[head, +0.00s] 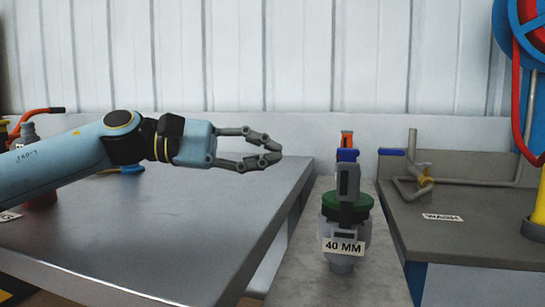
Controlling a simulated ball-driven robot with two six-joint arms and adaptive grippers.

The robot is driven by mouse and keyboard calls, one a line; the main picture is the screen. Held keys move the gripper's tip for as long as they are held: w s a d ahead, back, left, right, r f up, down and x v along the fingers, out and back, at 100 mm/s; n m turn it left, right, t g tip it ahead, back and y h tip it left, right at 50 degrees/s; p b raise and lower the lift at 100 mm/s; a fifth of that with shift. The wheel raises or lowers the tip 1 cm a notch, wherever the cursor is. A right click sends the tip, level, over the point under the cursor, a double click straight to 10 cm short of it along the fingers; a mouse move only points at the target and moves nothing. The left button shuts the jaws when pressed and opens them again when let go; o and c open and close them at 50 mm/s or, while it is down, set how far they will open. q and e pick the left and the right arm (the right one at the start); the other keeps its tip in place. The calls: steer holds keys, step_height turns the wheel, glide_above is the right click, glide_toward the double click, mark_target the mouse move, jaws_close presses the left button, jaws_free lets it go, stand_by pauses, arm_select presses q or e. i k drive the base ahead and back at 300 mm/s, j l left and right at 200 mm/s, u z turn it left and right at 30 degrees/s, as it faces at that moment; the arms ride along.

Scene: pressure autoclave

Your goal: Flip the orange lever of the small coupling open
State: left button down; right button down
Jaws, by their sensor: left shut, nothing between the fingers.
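An orange lever (347,139) stands upright at the back of a narrow grey bench, right of the picture's middle. A grey coupling body (345,230) with a green ring (347,206) and a "40 MM" label stands in front of it. A grey upright part (348,180) and a blue piece (347,155) hide what lies below the orange lever, so I cannot tell how it joins the coupling. My left gripper (279,153) is shut and empty, pointing right in the air, left of the lever and apart from it. My right gripper is out of view.
A wide grey table (160,225), mostly bare, lies at left. At right, a dark bench (460,245) carries grey pipework with a blue handle (391,152), a yellow fitting (424,180) and a "WASH" label. A red hose and blue wheel stand at far right.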

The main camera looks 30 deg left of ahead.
mark_target(346, 139)
steer(key=k, duration=1)
